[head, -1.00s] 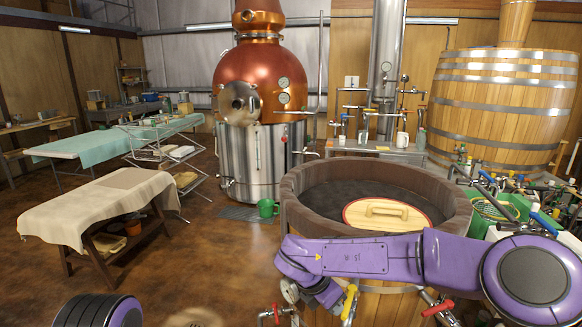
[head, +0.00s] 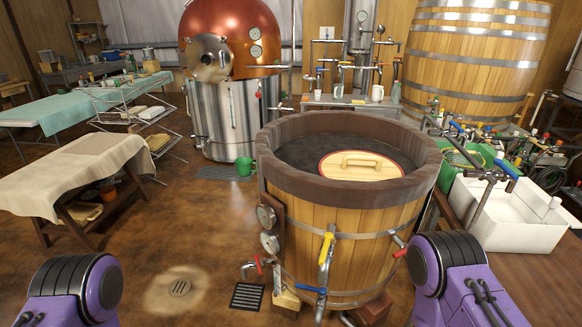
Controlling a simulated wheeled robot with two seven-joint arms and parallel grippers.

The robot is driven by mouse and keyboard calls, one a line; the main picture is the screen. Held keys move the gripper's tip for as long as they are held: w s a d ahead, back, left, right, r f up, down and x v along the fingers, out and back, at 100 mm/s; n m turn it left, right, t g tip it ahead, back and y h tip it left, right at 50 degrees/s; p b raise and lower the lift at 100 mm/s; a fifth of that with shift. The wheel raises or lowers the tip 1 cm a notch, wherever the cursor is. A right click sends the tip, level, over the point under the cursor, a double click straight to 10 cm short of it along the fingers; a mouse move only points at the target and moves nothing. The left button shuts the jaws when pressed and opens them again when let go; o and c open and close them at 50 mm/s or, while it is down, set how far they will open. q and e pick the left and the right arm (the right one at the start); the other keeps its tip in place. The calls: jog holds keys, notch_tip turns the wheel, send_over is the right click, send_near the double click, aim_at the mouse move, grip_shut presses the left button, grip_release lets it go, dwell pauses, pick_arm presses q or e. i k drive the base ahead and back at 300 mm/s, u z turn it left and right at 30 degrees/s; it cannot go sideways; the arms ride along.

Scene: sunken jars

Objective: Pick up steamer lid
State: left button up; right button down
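The steamer lid (head: 360,170) is a round pale wooden disc with a red rim and a wooden bar handle (head: 362,159) on top. It lies inside the dark-rimmed wooden tub (head: 345,225), towards the right of its opening, on or in the dark contents. The tub's near rim hides part of the lid's front edge. Purple parts of my two arms show at the bottom left and bottom right, both apart from the lid. Neither of my grippers is in view.
Valves and gauges (head: 267,217) stick out from the tub's front. A white sink (head: 520,215) and cluttered bench stand on the right. A cloth-covered table (head: 70,180) is on the left. A green mug (head: 245,168) stands on the floor behind. The floor at front left is clear.

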aim_at(336, 166)
jog(key=z, duration=2.65)
jog(key=i, duration=1.75)
jog(key=u, duration=0.95)
